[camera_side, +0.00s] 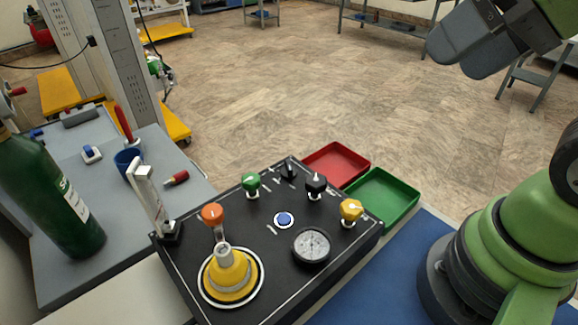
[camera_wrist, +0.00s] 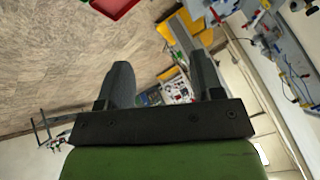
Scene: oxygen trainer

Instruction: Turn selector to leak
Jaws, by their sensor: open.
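A black control panel (camera_side: 265,235) lies at the middle bottom of the side view. It carries two black knobs, one at its far edge (camera_side: 288,170) and one nearer the trays (camera_side: 316,185). I cannot tell which is the selector, and the labels are too small to read. My gripper (camera_wrist: 163,74) is open and empty in the wrist view, its two grey fingers wide apart. It touches nothing there, and the panel's knobs are not visible between the fingers. In the side view, a grey part of my arm end hangs at the top right, well away from the panel.
The panel also holds an orange knob (camera_side: 212,214), green knob (camera_side: 250,183), yellow knob (camera_side: 350,211), blue button (camera_side: 284,219), gauge (camera_side: 311,246) and yellow dome (camera_side: 231,275). Red (camera_side: 335,165) and green (camera_side: 382,197) trays sit beyond. A green cylinder (camera_side: 52,195) stands left.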

